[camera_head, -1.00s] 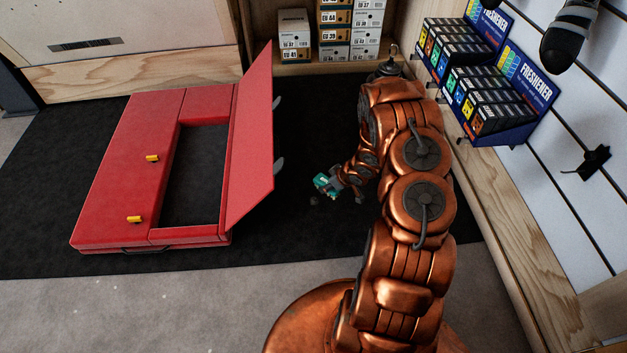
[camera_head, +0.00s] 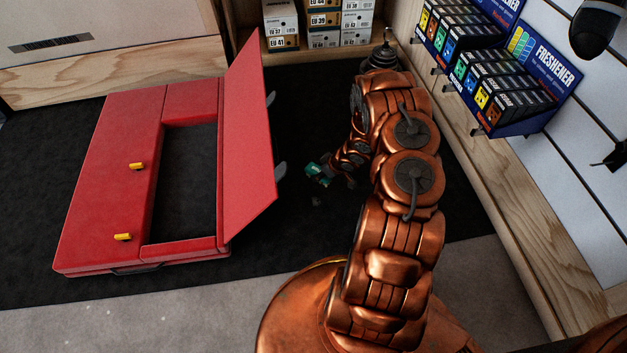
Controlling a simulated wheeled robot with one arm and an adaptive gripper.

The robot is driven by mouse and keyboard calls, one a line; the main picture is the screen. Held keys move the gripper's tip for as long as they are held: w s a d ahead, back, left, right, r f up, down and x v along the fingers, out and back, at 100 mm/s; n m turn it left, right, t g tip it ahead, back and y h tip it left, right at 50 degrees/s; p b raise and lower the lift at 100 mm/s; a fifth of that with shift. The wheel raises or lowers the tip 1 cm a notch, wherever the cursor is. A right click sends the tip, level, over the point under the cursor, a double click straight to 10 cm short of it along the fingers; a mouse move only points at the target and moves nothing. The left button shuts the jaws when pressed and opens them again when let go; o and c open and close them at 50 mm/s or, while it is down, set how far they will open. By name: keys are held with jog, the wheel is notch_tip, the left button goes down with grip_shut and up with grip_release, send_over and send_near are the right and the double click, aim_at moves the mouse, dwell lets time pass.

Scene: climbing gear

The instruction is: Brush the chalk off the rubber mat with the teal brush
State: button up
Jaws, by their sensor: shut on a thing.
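The black rubber mat (camera_head: 120,291) covers the floor ahead of me. My gripper (camera_head: 325,174) is low over the mat, right of the red folding pad, and partly hidden by my own copper arm. It is shut on the teal brush (camera_head: 317,171), which shows as a small teal block at the fingertips. Whether the brush touches the mat I cannot tell. A small greyish patch, perhaps chalk (camera_head: 317,202), lies on the mat just below the brush.
A red crash pad (camera_head: 105,180) with yellow buckles lies on the mat's left, its flap standing up near my gripper. Shoe boxes (camera_head: 322,20) stand on a shelf behind. A freshener display (camera_head: 490,75) hangs on the right wall. Mat between flap and arm is clear.

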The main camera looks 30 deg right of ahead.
notch_tip(320, 180, down, 6)
jog(key=w+b, duration=0.1)
jog(key=b, duration=0.4)
jog(key=shift+a+f+b, duration=0.2)
jog(key=shift+f+b, duration=0.05)
jog(key=shift+b, duration=0.1)
jog(key=shift+f, duration=0.1)
notch_tip(320, 180, down, 6)
jog(key=b, duration=0.5)
jog(key=shift+r, duration=0.2)
jog(key=shift+f, duration=0.95)
dwell(0.3)
jog(key=shift+s+a+b, duration=0.25)
jog(key=shift+s+b, duration=0.15)
jog(key=shift+s, duration=0.2)
jog(key=shift+s+a+b, duration=0.25)
jog(key=shift+s+b, duration=0.1)
jog(key=shift+s, duration=0.3)
jog(key=shift+s+a+b, duration=0.25)
jog(key=shift+s+b, duration=0.15)
jog(key=shift+s, duration=0.2)
jog(key=shift+p, duration=0.4)
